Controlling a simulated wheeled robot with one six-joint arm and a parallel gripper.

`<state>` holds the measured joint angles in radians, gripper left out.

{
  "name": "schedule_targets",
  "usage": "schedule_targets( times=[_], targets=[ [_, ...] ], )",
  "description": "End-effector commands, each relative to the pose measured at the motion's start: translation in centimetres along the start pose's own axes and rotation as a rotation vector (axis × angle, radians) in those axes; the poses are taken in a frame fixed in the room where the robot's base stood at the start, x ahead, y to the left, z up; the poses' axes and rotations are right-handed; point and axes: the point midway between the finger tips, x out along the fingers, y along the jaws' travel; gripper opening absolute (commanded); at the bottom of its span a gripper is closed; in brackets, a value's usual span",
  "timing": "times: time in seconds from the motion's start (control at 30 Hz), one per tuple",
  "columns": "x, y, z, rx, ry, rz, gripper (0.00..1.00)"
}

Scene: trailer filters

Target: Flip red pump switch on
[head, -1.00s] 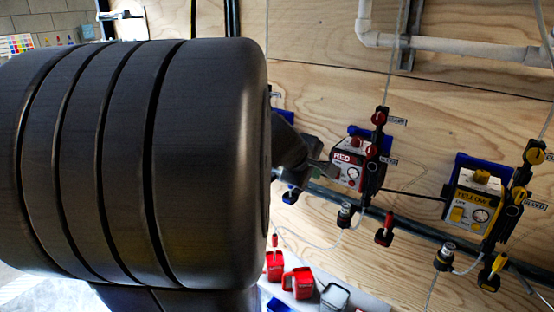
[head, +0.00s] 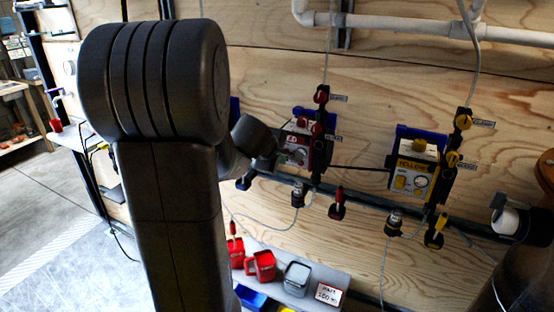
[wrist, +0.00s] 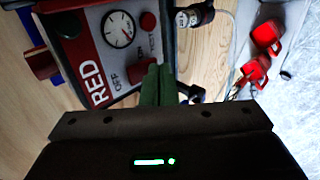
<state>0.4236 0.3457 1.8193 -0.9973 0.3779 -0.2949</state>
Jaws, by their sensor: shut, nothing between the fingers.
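The red pump (head: 298,142) is a small box with a red and white front, mounted on the plywood wall in the head view. Contact cannot be told. In the head view my wrist partly covers the pump's left side.
A yellow pump (head: 411,172) hangs to the right. Red-handled valves (head: 338,204) and a dark pipe run near the red pump. Red containers (head: 262,265) and a grey one (head: 296,279) stand on a shelf below. White pipe (head: 430,27) crosses above.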

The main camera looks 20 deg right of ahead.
Motion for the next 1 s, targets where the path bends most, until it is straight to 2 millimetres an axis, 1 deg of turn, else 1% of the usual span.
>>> schedule_targets(
  times=[0.33,0.57,0.6,0.83,1.0],
  targets=[
    [0.1,0.0,0.0,0.0,0.0,0.002,0.0],
    [0.8,-0.3,0.0,0.001,0.001,0.036,0.0],
    [0.4,0.1,0.0,0.0,0.0,0.035,0.0],
    [0.3,0.2,0.0,0.0,0.0,0.033,0.0],
    [-0.2,0.7,0.0,0.001,0.001,0.034,0.0]
  ],
)
